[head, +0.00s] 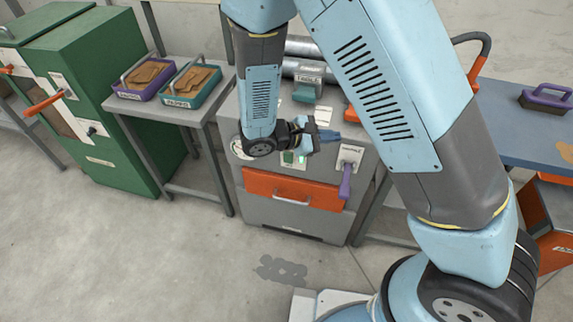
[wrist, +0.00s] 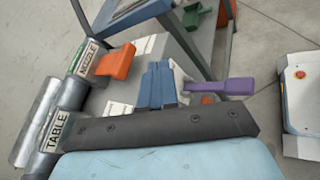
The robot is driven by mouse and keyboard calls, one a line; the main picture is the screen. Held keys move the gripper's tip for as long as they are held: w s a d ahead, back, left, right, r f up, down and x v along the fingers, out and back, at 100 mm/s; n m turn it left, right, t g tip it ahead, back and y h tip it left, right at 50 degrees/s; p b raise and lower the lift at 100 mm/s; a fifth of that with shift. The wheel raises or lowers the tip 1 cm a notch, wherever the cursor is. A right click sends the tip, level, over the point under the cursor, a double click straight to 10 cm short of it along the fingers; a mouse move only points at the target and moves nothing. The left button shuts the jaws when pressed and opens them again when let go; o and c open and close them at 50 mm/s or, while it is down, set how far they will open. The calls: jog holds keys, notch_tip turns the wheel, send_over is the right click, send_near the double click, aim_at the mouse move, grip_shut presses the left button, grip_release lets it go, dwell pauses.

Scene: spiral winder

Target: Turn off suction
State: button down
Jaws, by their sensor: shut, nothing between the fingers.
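The grey machine (head: 292,217) stands in the middle of the head view. A purple lever (head: 346,182) hangs down from a pale labelled plate (head: 350,155) on its front right; the label is too small to read surely. The lever also shows in the wrist view (wrist: 222,87), right of my fingers. My gripper (head: 329,135) is at the machine's upper front, just left of the lever plate. Its blue fingers (wrist: 157,82) are shut and empty, close beside the lever's pale mount (wrist: 183,80). I cannot tell whether they touch it. The word suction is not legible.
An orange lever (wrist: 117,62) sits by the NOZZLE label, and a teal lever (head: 304,93) is on the machine's top. The machine has an orange drawer (head: 291,188). A green cabinet (head: 85,90) and a tray table (head: 165,104) stand left. Floor in front is open.

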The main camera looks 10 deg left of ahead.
aim_at(288, 157)
jog(key=s+a+f+n+t+y, duration=0.4)
jog(key=a+f+n+t+y, duration=0.1)
jog(key=f, duration=0.5)
jog(key=s+a+f+n+t+y, duration=0.5)
jog(key=a+f+n, duration=0.4)
jog(key=f+n, duration=0.2)
jog(key=n+t+y, duration=0.1)
jog(key=t, duration=0.1)
jog(key=shift+f+t, duration=0.3)
jog(key=w, duration=0.4)
jog(key=w+r, duration=0.1)
jog(key=w, duration=0.4)
jog(key=w+d, duration=0.1)
jog(key=w, duration=0.3)
jog(key=shift+w+r, duration=0.35)
jog(key=shift+r, duration=0.05)
